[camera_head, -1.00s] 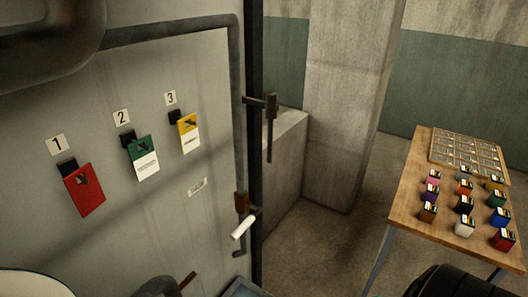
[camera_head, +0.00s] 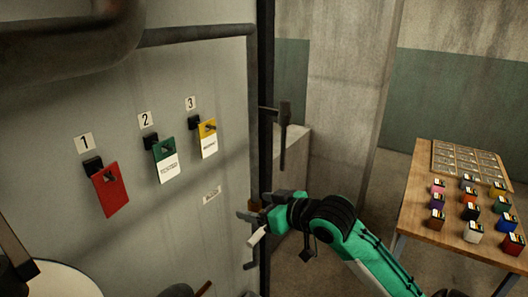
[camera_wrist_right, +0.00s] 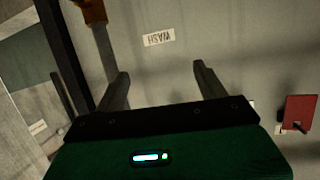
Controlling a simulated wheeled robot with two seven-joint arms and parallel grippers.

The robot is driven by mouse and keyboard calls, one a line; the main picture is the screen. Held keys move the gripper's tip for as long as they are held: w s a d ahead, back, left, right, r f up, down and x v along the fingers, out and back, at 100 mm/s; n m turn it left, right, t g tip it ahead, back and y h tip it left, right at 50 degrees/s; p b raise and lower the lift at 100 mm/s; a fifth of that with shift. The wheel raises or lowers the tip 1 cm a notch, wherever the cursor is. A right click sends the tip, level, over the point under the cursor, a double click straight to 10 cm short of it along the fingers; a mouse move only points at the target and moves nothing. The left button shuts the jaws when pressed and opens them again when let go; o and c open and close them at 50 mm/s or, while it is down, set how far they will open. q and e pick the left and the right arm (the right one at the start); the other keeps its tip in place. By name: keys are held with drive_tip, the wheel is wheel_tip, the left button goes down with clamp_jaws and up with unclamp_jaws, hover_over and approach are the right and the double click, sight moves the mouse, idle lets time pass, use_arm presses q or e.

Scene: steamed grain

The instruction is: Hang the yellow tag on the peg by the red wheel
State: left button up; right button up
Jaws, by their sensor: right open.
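The yellow tag (camera_head: 208,138), yellow above and white below, hangs on a dark peg under label 3 on the grey panel. My right gripper (camera_head: 247,226) is open and empty, low at the panel's right edge, below and right of the yellow tag and apart from it. In the right wrist view its two fingers (camera_wrist_right: 160,72) are spread, with bare panel and a "WASH" label (camera_wrist_right: 159,37) beyond them. The red wheel and its peg cannot be made out. My left gripper cannot be made out.
A red tag (camera_head: 110,189) and a green tag (camera_head: 165,160) hang under labels 1 and 2. A pipe (camera_head: 252,110) runs along the panel's right edge, near a dark lever (camera_head: 284,125). A wooden table (camera_head: 415,215) with several small coloured boxes stands at right.

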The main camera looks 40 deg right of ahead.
wheel_tip(320, 180, up, 11)
drive_tip(key=n+t+y, duration=0.1)
drive_tip(key=t+y, duration=0.1)
drive_tip(key=t, duration=0.1)
approach(215, 129)
drive_tip(key=shift+n+y, duration=0.4)
drive_tip(key=shift+d+f+p+x, duration=0.15)
drive_tip(key=shift+p+x, duration=0.75)
drive_tip(key=shift+x, duration=0.95)
drive_tip(key=shift+d+f+p+x, duration=0.15)
drive_tip(key=shift+p+x, duration=0.75)
drive_tip(key=shift+x, duration=0.95)
drive_tip(key=shift+d+f+p+x, duration=0.1)
drive_tip(key=shift+f+p+x, duration=0.15)
drive_tip(key=shift+p+x, duration=1.15)
drive_tip(key=shift+w+a+b, duration=0.2)
drive_tip(key=shift+w+b, duration=0.35)
drive_tip(key=shift+c, duration=0.2)
drive_tip(key=c, duration=1)
drive_tip(key=shift+c, duration=0.2)
drive_tip(key=shift+r+p, duration=0.2)
drive_tip(key=shift+p, duration=0.25)
drive_tip(key=shift+s+d, duration=0.15)
drive_tip(key=shift+s, duration=0.15)
